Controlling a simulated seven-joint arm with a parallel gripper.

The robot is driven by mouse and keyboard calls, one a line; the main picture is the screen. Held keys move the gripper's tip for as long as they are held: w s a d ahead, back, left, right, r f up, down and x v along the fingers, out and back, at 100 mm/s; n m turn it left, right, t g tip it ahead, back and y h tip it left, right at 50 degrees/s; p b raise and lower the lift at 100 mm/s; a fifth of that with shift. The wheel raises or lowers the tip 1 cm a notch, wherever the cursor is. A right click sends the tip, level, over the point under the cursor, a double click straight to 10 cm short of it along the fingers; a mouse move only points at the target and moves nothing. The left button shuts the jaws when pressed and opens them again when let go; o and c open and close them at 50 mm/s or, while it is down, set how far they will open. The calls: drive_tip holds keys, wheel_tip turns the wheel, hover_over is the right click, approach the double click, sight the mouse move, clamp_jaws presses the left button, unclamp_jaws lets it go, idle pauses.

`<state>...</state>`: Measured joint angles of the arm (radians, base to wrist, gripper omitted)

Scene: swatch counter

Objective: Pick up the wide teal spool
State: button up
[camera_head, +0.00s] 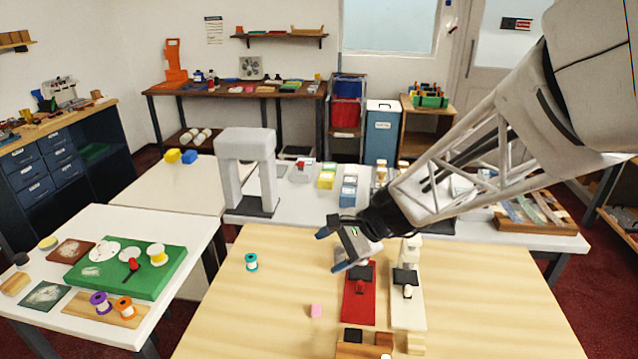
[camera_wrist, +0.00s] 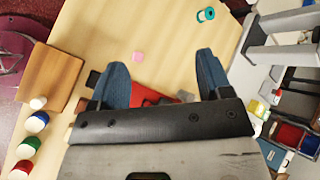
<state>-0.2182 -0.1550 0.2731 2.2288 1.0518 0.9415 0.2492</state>
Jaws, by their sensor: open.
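The teal spool (camera_head: 251,262) stands upright on the left part of the light wooden table (camera_head: 225,310), with bare wood around it. In the wrist view, the teal spool (camera_wrist: 206,14) shows near the top edge, beyond my fingertips. My gripper (camera_head: 338,248) is above the table, to the right of the spool and apart from it. In the wrist view, my gripper (camera_wrist: 161,66) has its two blue fingers spread wide, with nothing held between them.
A pink block (camera_head: 316,311) lies between the spool and the red stand (camera_head: 358,300). A white stand (camera_head: 408,305) is beside the red one. A grey arch (camera_head: 245,150) rises behind the spool. Purple (camera_head: 100,303) and orange (camera_head: 124,307) spools are on the left table.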

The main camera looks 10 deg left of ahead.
drive_tip(key=w+a+f+m+y, duration=0.3)
drive_tip(key=w+a+f+m, duration=0.2)
drive_tip(key=w+a+f, duration=0.4)
drive_tip(key=m+t+y, duration=0.1)
drive_tip(key=m+t, duration=0.2)
drive_tip(key=m, duration=0.4)
approach(256, 259)
drive_tip(key=x, duration=0.4)
drive_tip(key=shift+a+f, duration=0.1)
drive_tip(key=shift+a, duration=0.15)
drive_tip(key=shift+x, duration=1.3)
drive_tip(key=shift+w, duration=0.1)
drive_tip(key=shift+x, duration=2.6)
drive_tip(key=shift+c, duration=0.3)
drive_tip(key=c, duration=0.9)
